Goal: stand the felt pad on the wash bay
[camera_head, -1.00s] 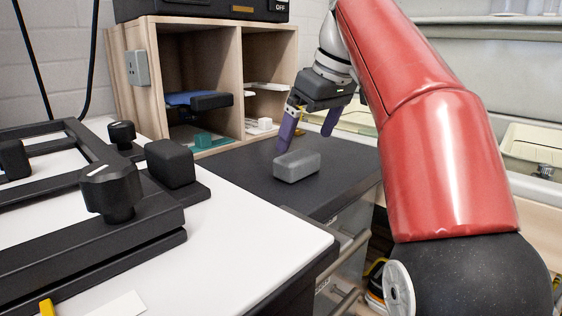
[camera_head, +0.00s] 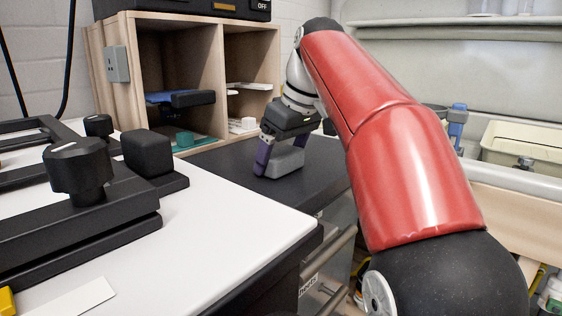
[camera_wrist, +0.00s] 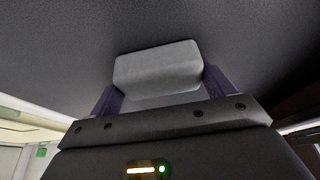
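The felt pad, a grey rounded block (camera_head: 287,163), lies on the dark lower worktop (camera_head: 230,162) in the head view. My gripper (camera_head: 282,160) is lowered over it, with one purple finger at each end of the block. In the wrist view the pad (camera_wrist: 158,70) spans the space between the two fingers (camera_wrist: 162,92). The fingers look very close to its ends, but I cannot tell whether they press on it. I cannot make out for certain which surface is the wash bay.
A wooden cubby (camera_head: 214,80) with trays stands behind the worktop. A white table (camera_head: 220,228) with a black knobbed frame (camera_head: 90,225) is at the left. A cream tray (camera_head: 520,146) is at the far right, beyond my red arm.

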